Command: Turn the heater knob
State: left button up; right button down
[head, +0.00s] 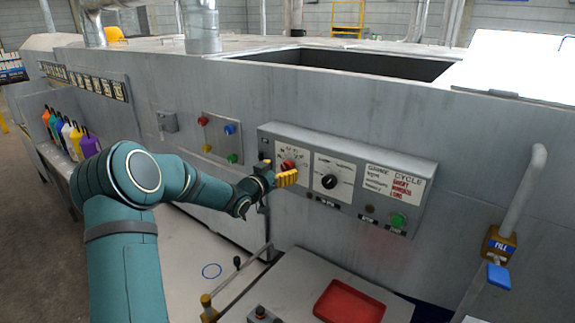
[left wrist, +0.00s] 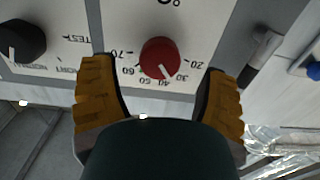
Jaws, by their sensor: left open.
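The red heater knob (head: 288,165) sits on the left part of the grey control panel (head: 418,165), amid a printed dial. In the left wrist view the red knob (left wrist: 160,58) shows a white pointer mark near the numbers 30 and 40. My left gripper (head: 284,179) is at the panel, right in front of the knob. In the left wrist view its yellow fingers (left wrist: 160,85) are open, one on each side of the knob and apart from it. My right gripper is not in view.
A black knob (head: 328,181) is right of the red one; it also shows in the left wrist view (left wrist: 22,40). A green button (head: 398,220) is lower right. A red tray (head: 349,302) lies below the panel. Coloured bottles (head: 72,137) stand at left.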

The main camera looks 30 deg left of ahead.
aim_at(285, 167)
pick_arm(q)
jog(key=shift+w+d, duration=0.2)
jog(key=shift+w, duration=1.4)
jog(key=c, duration=1.2)
